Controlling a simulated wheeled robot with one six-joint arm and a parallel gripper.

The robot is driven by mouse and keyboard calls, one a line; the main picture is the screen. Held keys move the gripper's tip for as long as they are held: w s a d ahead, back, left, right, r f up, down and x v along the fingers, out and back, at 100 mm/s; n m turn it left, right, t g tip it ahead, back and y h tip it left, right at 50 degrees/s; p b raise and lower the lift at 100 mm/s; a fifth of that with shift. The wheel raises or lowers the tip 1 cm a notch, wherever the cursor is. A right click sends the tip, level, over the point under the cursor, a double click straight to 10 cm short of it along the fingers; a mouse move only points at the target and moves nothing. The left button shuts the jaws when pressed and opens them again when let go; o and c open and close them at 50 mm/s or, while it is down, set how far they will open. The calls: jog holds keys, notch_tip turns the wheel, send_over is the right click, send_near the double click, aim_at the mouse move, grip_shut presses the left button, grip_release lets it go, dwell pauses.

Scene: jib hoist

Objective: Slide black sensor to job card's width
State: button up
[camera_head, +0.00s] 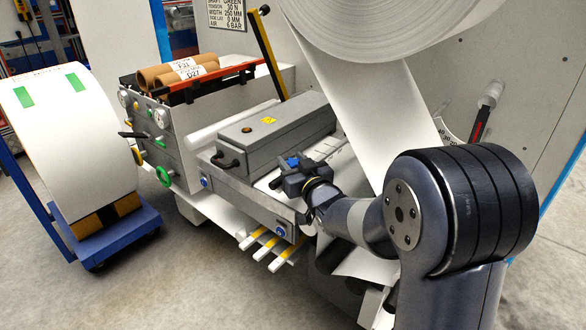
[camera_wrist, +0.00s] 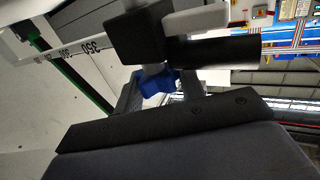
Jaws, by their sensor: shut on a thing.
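The job card (camera_head: 227,14) hangs at the top of the head view and reads width 250 mm, side lay 0 mm. The exact reading under the sensor is hidden.
A grey box (camera_head: 275,128) with a yellow label stands left of my gripper. A white web (camera_head: 385,110) runs down from the big roll (camera_head: 390,25) close behind my arm. Yellow-and-white bars (camera_head: 267,244) stick out below. A blue roll cart (camera_head: 110,240) stands left on open floor.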

jog(key=o, duration=1)
jog(key=shift+a, duration=0.1)
jog(key=shift+s, duration=0.1)
jog(key=v, duration=1)
jog(key=shift+s+d+p, duration=0.25)
jog(key=shift+s+p, duration=0.1)
jog(key=x, duration=1.1)
jog(key=shift+b, duration=0.3)
jog(key=shift+r+n+y+p, duration=0.1)
jog(key=shift+n+y+p, duration=0.2)
jog(key=shift+y+p, duration=0.35)
